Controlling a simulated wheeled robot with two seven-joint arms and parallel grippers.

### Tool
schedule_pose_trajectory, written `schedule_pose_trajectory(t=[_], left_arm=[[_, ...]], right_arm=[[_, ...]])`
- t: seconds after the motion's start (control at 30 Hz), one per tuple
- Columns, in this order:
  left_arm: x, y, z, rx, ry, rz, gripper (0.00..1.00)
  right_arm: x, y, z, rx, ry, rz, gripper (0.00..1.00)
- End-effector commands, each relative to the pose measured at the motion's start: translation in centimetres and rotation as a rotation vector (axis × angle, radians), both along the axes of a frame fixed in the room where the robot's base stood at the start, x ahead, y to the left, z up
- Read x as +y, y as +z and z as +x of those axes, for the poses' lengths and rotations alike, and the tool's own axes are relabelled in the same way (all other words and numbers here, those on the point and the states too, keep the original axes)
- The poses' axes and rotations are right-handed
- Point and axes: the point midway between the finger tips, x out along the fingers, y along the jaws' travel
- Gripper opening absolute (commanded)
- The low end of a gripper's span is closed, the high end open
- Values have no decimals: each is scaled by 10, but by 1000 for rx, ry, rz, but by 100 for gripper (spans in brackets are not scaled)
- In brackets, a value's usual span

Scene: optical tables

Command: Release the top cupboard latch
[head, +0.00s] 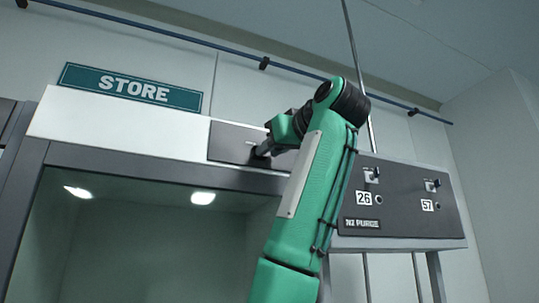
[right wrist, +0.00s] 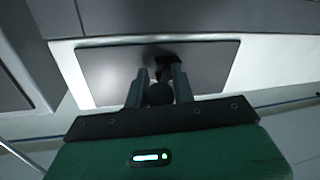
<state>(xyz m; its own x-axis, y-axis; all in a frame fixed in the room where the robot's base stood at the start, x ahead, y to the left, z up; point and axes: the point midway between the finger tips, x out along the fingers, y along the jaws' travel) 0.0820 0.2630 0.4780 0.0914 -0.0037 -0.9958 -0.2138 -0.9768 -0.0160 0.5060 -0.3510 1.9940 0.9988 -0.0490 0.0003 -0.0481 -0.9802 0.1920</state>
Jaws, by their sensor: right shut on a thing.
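The top cupboard latch is on a dark grey plate (head: 226,142) on the white header above the cupboard (head: 60,155). My right arm reaches up from below, and my right gripper (head: 262,153) is at the right part of this plate. In the right wrist view, the plate (right wrist: 110,70) fills the middle. The latch's black round knob (right wrist: 160,94) sits between the two fingers of my right gripper (right wrist: 160,88), which is shut on it. A short black mount (right wrist: 168,66) shows behind the knob. My arm hides the right end of the plate in the head view. My left gripper is out of view.
A green STORE sign (head: 132,87) hangs above the cupboard. To the right, a grey panel (head: 400,205) carries switches labelled 26 and 57, close beside my forearm. A blue pipe (head: 200,42) runs along the upper wall.

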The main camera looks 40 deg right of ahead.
Motion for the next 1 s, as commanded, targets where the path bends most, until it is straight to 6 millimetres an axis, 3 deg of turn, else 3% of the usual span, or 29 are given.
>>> schedule_pose_trajectory(t=[0.33,0.87,0.9,1.0], left_arm=[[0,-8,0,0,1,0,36],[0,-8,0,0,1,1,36],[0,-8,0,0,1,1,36],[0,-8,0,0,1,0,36]], right_arm=[[-6,0,1,-1,133,2,2],[-6,1,2,-1,155,1,2],[-6,1,2,-1,155,1,31],[-6,1,2,-1,155,1,34]])
